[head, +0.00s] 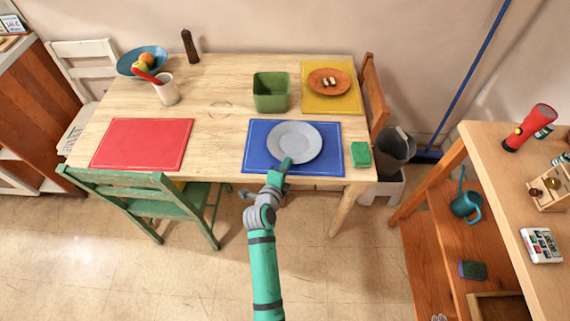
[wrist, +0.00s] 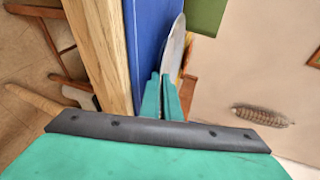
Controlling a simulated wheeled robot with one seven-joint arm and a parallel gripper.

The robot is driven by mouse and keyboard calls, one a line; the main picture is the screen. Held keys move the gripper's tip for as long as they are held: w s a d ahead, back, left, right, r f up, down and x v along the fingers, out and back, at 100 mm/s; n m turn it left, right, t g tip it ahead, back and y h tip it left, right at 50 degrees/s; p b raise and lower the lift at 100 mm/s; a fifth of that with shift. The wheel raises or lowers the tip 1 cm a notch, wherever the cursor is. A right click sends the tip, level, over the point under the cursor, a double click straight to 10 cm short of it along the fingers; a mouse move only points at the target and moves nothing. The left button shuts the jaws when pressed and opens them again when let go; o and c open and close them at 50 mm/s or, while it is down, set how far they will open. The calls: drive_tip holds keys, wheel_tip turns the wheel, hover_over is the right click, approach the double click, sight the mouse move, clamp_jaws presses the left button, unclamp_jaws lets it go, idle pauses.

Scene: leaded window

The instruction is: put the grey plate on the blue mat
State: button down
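The grey plate (head: 294,142) is right side up over the blue mat (head: 252,160), within the mat's outline in the head view. It looks flat, and I cannot tell for sure whether its whole underside touches the mat. My gripper (head: 286,164) is at the plate's near rim. In the wrist view the fingers (wrist: 164,95) are close together with the rim of the plate (wrist: 175,48) between them, and the blue mat (wrist: 146,40) lies alongside. The fingertips hide a small part of the rim.
A green box (head: 271,92) stands behind the mat, and a green sponge block (head: 361,155) lies just right of it. A yellow mat (head: 345,104) holds an orange plate (head: 329,83). A red mat (head: 142,144) lies left. A green chair (head: 125,182) stands at the front left.

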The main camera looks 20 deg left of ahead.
drive_tip(key=c, duration=2.3)
unclamp_jaws()
drive_tip(key=shift+r, duration=0.1)
drive_tip(key=v, duration=1.2)
drive_tip(key=s+d+f+n+y, duration=0.1)
drive_tip(key=s+d+f+n, duration=0.1)
drive_tip(key=s+d+n, duration=0.45)
drive_tip(key=s+d+f+n+y, duration=0.1)
drive_tip(key=s+f+n, duration=0.2)
drive_tip(key=s, duration=0.6)
drive_tip(key=s+d+r+n, duration=0.2)
drive_tip(key=s+d+r, duration=0.1)
drive_tip(key=s, duration=0.2)
drive_tip(key=s+d+r+n+h, duration=0.1)
drive_tip(key=s+d+r+n, duration=0.2)
drive_tip(key=s, duration=0.1)
drive_tip(key=s+d+r+n+t+h, duration=0.1)
drive_tip(key=s+d+r+n, duration=0.2)
drive_tip(key=s, duration=0.2)
drive_tip(key=shift+s+d+r+n, duration=0.1)
drive_tip(key=shift+s+d+n, duration=0.15)
drive_tip(key=shift+s, duration=0.1)
